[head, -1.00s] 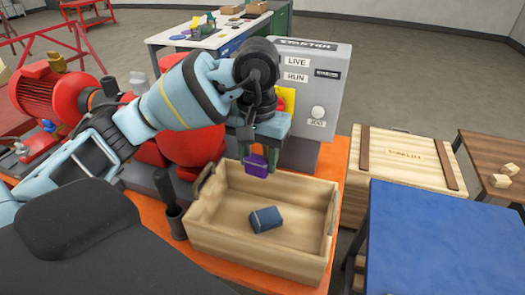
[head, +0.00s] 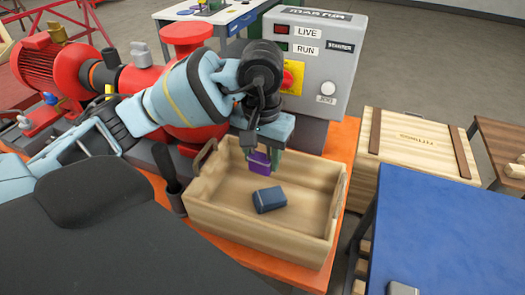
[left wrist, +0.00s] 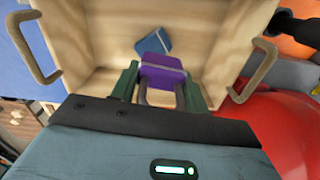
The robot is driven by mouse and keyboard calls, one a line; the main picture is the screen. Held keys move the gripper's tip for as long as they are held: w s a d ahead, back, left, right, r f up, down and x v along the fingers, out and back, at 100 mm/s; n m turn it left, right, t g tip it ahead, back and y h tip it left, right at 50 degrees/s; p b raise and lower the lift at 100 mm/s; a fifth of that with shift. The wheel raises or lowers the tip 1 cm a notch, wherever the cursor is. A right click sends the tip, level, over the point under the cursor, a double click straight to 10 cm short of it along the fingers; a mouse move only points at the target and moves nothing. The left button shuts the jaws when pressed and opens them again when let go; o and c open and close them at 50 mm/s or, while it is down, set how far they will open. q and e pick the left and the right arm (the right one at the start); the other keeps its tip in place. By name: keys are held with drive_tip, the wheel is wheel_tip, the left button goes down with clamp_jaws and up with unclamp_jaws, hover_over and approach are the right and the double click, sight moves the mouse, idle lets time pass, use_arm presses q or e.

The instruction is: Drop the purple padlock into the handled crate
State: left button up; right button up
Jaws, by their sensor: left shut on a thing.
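The purple padlock (head: 258,162) is held between the fingers of my left gripper (head: 262,156), which is shut on it. In the left wrist view the padlock (left wrist: 162,77) has its grey shackle towards the gripper, between the two green fingers (left wrist: 160,88). The handled crate (head: 262,246) is pale wood, open at the top, with a handle at each end. The padlock hangs over the crate's far part; from these views I cannot tell whether it is below the rim. A dark blue block-like item (head: 269,199) lies on the crate floor. My right gripper is not in view.
A grey starter panel (head: 318,70) stands behind the crate, with a red pump (head: 130,85) to the left. A dark upright holder (head: 168,175) stands beside the crate's left end. A closed wooden crate (head: 415,150) and a blue tabletop (head: 440,230) are on the right.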

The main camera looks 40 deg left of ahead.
sight(262, 154)
use_arm(q)
drive_tip(key=o, duration=1.1)
drive_tip(key=shift+o, duration=0.2)
wheel_tip(262, 154, up, 8)
drive_tip(key=shift+f+p, duration=0.1)
drive_tip(key=shift+p, duration=0.25)
